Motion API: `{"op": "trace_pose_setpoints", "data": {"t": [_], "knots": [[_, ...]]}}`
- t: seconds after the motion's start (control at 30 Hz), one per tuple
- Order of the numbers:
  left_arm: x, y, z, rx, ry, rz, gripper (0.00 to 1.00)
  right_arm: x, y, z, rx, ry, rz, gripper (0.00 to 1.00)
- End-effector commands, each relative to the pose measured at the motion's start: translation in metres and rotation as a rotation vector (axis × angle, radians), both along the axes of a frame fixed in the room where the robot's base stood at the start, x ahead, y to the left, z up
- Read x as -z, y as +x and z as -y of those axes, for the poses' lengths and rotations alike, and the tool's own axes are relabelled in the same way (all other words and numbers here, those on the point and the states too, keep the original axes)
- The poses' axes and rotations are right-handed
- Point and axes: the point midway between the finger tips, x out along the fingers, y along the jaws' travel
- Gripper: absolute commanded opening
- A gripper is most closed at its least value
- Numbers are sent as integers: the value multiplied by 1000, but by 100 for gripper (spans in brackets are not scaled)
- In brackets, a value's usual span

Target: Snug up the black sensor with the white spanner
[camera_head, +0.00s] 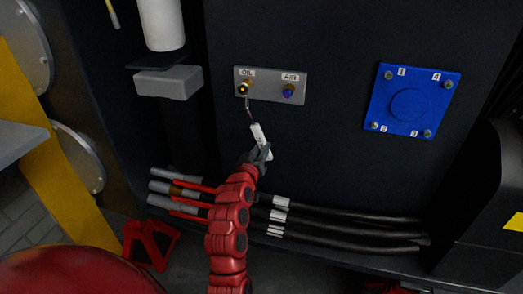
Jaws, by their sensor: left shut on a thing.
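My left gripper (260,155) is shut on the white spanner (259,136), gripping its white handle. The spanner points up and slightly left, and its thin metal end reaches the fitting under the OIL label. That fitting (243,88) looks dark with a brassy rim, and I take it for the black sensor. The spanner's tip appears at or just below it; I cannot tell whether it is seated around it. My right gripper is not in view.
A grey plate (271,73) carries the OIL fitting and a blue and brass AIR fitting (288,91). A blue plate (409,103) with numbered bolts is at right. Black hoses (350,228) run below. A white cylinder (161,25) and grey block (168,83) are at upper left.

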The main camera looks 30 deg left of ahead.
Motion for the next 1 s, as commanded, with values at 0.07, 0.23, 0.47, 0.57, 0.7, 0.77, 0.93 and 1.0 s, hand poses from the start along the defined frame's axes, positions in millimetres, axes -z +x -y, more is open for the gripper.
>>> {"op": "trace_pose_setpoints", "data": {"t": [0.07,0.23,0.47,0.57,0.7,0.77,0.93,1.0], "knots": [[-4,0,2,0,-11,5,0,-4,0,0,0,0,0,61],[-3,-3,3,0,-14,7,0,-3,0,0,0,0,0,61],[-3,-15,6,0,-15,7,0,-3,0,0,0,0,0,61],[-2,-20,7,-1,-15,5,0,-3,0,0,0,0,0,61],[-2,-26,9,0,-15,5,0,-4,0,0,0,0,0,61],[-2,-27,9,0,-15,6,0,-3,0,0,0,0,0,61],[-3,-36,11,-1,-14,10,0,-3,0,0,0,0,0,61],[-3,-43,13,-1,-14,10,0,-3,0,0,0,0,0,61]]}}
